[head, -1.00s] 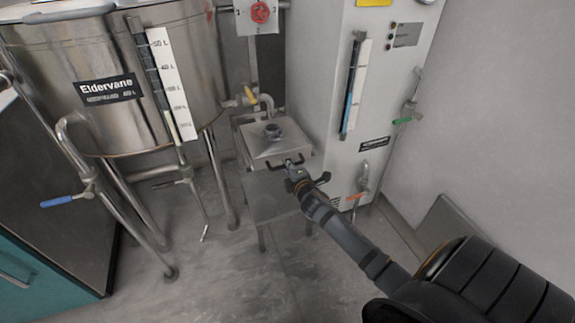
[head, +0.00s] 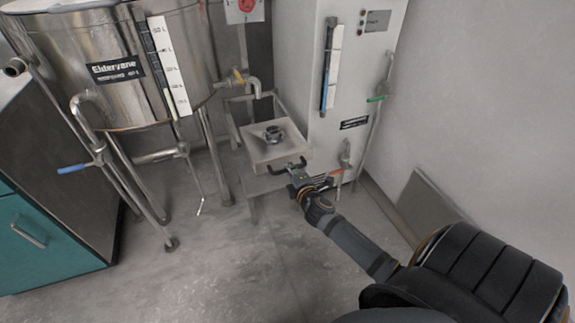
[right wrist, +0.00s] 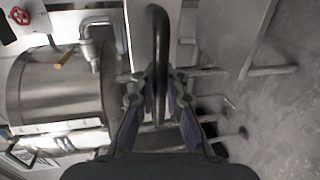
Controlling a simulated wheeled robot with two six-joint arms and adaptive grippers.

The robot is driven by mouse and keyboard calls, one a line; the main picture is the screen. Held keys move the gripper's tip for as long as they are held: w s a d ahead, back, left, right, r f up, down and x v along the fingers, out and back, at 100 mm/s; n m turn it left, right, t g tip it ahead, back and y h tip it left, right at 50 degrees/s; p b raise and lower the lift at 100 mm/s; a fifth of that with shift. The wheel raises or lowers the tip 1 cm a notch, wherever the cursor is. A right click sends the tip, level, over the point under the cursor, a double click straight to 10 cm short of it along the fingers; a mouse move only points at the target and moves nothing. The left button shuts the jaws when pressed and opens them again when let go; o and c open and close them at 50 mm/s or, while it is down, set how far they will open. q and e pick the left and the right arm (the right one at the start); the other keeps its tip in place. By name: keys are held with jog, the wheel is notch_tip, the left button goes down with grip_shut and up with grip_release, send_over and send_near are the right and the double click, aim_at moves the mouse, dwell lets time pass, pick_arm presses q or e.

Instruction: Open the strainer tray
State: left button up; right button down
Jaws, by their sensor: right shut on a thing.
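The strainer tray (head: 259,153) is a square, light metal tray with a small dark round fitting (head: 273,134) on it. It sits out from its stand (head: 231,121), whose frame shows open behind it. A dark bar handle (head: 276,170) is on the tray's front edge and also runs upright in the right wrist view (right wrist: 158,45). My right gripper (head: 292,169) is at that handle; its fingers (right wrist: 159,90) are on both sides of the bar, shut on it. My left gripper is not in view.
A curved spout (head: 256,85) is behind the tray. A grey cabinet (head: 345,100) stands close on the right. The floor (head: 215,270) in front is clear.

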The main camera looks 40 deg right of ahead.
jog(key=shift+s+a, duration=0.15)
jog(key=shift+s, duration=0.35)
jog(key=c, duration=1.4)
grip_release()
jog(key=shift+s, duration=0.15)
jog(key=v, duration=1.1)
jog(key=shift+s+r, duration=0.2)
jog(key=shift+s, duration=0.15)
